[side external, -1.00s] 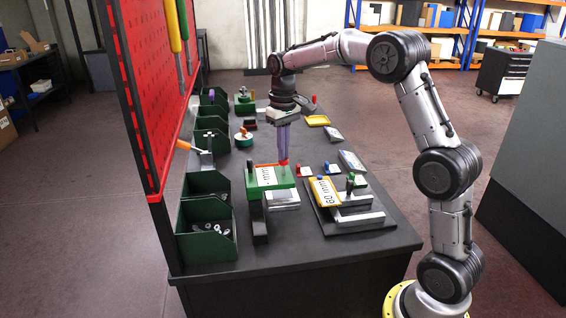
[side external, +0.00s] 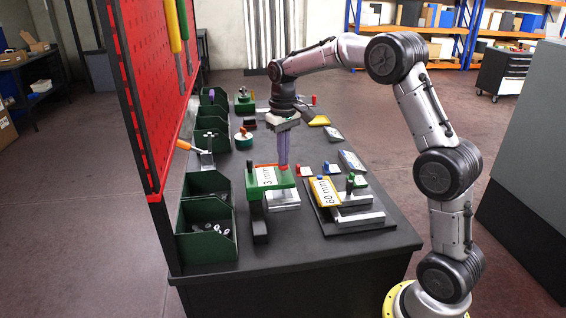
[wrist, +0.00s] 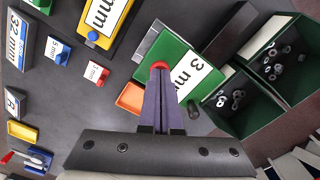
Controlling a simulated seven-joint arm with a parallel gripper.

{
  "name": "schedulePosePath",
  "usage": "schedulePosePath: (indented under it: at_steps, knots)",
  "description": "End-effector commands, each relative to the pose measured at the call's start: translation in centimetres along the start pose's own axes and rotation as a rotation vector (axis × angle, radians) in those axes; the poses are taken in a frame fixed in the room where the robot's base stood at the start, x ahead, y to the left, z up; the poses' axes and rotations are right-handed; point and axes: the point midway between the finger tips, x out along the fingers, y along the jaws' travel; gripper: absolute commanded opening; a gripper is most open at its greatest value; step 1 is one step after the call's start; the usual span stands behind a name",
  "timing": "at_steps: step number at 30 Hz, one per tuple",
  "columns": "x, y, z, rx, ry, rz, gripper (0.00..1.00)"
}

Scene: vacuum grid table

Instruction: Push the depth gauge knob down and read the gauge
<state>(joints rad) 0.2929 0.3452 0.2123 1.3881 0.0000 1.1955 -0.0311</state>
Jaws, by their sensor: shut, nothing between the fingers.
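The depth gauge is a green block (side external: 286,181) on a grey metal base. Its white label (side external: 266,176) reads "3 mm", also legible in the wrist view (wrist: 196,74). The red knob (wrist: 161,65) shows as a rim around my fingertips in the wrist view. In the side view it is mostly hidden. My gripper (side external: 283,168) is shut and empty, its purple fingers pointing down onto the knob. The tips appear to touch it. An orange piece (wrist: 131,98) sits beside the gauge block.
A yellow-framed "60 mm" plate (side external: 325,193) on a second fixture stands to the right. Green bins (side external: 207,243) with small metal parts line the left side. Small red and blue tagged blocks lie behind the second fixture. The front right of the table (side external: 385,240) is clear.

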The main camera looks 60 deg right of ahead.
Motion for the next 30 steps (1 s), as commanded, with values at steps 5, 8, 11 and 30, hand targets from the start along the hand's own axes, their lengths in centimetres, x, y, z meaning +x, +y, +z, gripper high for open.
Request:
schedulePosePath:
  at_steps: [5,8,11,30]
  knots:
    - [0.1,0.0,0.0,0.000,-0.002,0.000,0.00]
    - [0.1,0.0,0.0,0.000,-0.002,0.000,0.00]
    - [0.1,0.0,0.0,0.000,-0.002,0.000,0.00]
    - [-2.7,0.0,0.0,0.000,0.000,0.000,0.00]
